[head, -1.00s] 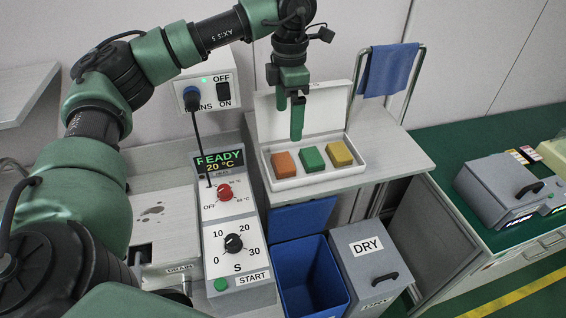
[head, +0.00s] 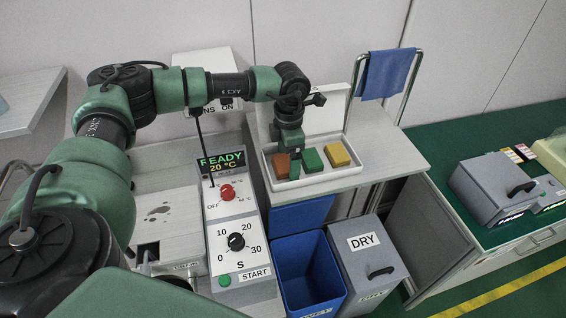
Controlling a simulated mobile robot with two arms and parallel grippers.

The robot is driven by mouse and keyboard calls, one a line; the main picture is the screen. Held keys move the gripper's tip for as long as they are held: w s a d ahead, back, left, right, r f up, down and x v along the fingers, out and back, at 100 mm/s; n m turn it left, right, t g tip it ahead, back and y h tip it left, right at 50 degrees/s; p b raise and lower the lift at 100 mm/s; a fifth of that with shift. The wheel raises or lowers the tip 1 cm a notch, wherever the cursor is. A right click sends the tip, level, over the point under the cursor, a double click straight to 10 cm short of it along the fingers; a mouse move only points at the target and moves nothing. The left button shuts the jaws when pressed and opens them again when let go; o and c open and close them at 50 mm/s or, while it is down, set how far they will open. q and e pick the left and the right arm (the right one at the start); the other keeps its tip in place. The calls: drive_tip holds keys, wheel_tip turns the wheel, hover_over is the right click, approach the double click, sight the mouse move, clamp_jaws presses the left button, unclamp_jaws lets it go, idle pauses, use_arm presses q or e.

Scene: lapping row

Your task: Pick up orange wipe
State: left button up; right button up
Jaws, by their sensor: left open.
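The orange wipe (head: 281,168) is a small block at the left end of a white open box (head: 320,181) on the grey shelf. A green wipe (head: 311,160) lies in the middle and a yellow wipe (head: 338,154) at the right. My left gripper (head: 290,163) is open and points down at the orange wipe, hiding part of it. One green finger shows between the orange and green wipes. I cannot tell whether the fingers touch the orange wipe. My right gripper is not in view.
The box's raised lid (head: 325,116) stands behind the wipes. A control panel (head: 236,240) with knobs is to the left. A blue bin (head: 300,262) and a grey DRY bin (head: 365,262) stand below in front. A blue cloth (head: 386,73) hangs on a rail at the right.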

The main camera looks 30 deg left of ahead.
use_arm(q)
drive_tip(key=c, duration=1.4)
